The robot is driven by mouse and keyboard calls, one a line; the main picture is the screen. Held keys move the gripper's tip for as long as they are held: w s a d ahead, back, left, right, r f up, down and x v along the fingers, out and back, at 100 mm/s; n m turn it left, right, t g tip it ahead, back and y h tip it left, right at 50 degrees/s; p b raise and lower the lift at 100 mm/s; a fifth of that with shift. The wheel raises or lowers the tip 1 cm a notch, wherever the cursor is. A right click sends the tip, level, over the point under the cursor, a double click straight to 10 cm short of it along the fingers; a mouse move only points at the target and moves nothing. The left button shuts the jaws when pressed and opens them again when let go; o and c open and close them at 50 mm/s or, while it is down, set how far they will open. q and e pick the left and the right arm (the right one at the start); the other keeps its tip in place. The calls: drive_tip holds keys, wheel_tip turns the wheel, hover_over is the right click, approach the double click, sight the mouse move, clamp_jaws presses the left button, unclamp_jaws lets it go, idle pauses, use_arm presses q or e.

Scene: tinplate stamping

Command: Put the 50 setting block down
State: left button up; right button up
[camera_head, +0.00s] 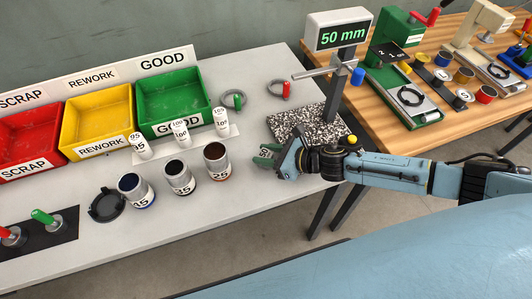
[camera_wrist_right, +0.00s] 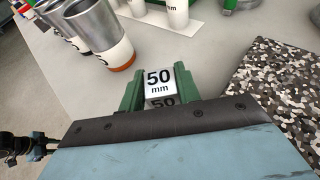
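The 50 setting block (camera_wrist_right: 160,80) is a small pale block marked "50 mm". In the right wrist view it sits between the two green fingers of my right gripper (camera_wrist_right: 160,88), which touch it on both sides. In the head view my right gripper (camera_head: 266,156) is over the grey table, just left of the speckled gauge base; the block is hidden there by the fingers. I cannot tell whether the block touches the table. The height gauge's display (camera_head: 343,36) reads "50 mm".
The speckled base (camera_head: 300,122) lies right of my gripper. Three open cans (camera_head: 218,165) and a white stand (camera_head: 190,140) with white cylinders are to its left. Red, yellow and green bins (camera_head: 172,98) stand behind. Two ring gauges (camera_head: 282,90) lie behind my gripper. Bare table lies between cans and gripper.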

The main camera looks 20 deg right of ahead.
drive_tip(key=o, duration=0.4)
drive_tip(key=shift+o, duration=0.2)
drive_tip(key=shift+r, duration=0.1)
drive_tip(key=v, duration=1)
drive_tip(key=shift+s+d, duration=0.2)
drive_tip(key=shift+v, duration=0.8)
drive_tip(key=shift+r, duration=0.1)
